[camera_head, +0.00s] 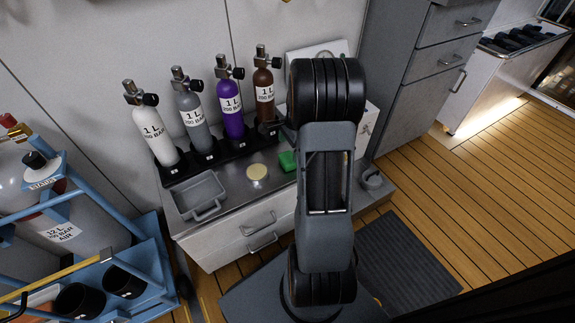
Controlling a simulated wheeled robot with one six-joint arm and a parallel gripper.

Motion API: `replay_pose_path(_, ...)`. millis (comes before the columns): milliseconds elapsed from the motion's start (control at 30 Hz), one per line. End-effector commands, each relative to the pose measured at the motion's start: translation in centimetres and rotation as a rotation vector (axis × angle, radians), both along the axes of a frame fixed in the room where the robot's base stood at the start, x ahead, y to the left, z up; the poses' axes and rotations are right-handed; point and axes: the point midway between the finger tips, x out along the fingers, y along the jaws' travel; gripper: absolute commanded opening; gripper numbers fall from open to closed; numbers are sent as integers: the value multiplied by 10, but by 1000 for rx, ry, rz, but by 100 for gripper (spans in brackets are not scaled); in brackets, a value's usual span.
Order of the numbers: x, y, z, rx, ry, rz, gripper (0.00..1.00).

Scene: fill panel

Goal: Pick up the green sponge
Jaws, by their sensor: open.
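The green sponge (288,161) lies on the grey metal top of a low white drawer cabinet (240,238), just left of my arm. It is small in the view, and my arm may cover part of its right side. My arm stands upright in the middle of the picture, in front of the cabinet. My gripper is not in view; the arm's upper links hide the area behind them.
Several labelled gas bottles (232,110) stand in a black rack behind. A blue frame (150,262) with large cylinders is at left. Wooden floor is open at right.

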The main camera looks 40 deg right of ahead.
Motion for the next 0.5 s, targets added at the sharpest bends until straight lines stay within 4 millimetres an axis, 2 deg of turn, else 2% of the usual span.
replay_pose_path(33,0,1,-6,1,1,1,100)
replay_pose_path(267,0,3,-14,0,1,2,100)
replay_pose_path(500,1,8,-42,1,2,2,100)
